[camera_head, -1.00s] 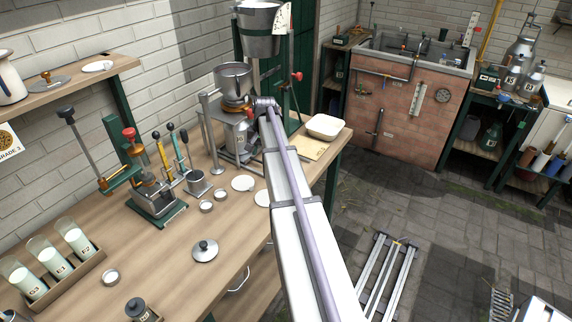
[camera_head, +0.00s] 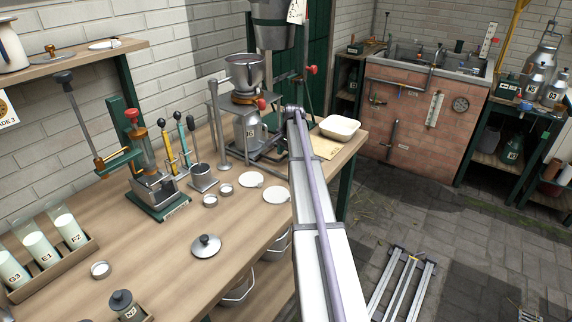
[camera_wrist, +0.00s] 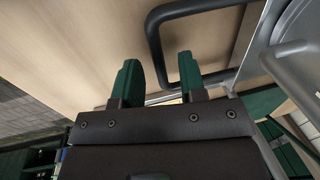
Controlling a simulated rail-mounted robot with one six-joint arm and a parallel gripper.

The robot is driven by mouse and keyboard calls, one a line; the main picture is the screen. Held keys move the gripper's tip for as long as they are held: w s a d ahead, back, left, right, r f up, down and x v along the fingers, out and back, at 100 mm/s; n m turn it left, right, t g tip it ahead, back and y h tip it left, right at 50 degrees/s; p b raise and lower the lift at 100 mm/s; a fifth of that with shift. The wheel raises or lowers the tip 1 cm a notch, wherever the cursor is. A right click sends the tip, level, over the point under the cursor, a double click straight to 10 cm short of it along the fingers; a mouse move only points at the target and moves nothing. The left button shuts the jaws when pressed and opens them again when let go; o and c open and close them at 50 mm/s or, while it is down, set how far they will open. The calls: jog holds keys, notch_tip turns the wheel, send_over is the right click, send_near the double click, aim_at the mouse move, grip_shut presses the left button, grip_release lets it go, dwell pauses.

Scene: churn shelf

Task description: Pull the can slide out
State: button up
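A metal can marked 16 (camera_head: 249,132) stands upright under a steel bowl (camera_head: 247,70) on the bench machine. The can slide is a low metal frame (camera_head: 262,153) under that can, its right part hidden by my arm. In the wrist view, a dark bent bar handle (camera_wrist: 155,42) crosses near my gripper (camera_wrist: 158,72). My gripper's two green fingers are apart, with part of the bar showing between them and running behind the right one. I cannot tell whether they touch it. In the head view my arm's end hides the gripper.
A lever press (camera_head: 155,185), white discs (camera_head: 277,194) and a lid (camera_head: 206,245) are on the wooden bench (camera_head: 170,270). A slatted metal frame (camera_head: 402,284) lies on the floor.

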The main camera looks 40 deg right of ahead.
jog(key=shift+f, duration=0.1)
grip_shut()
dwell(0.3)
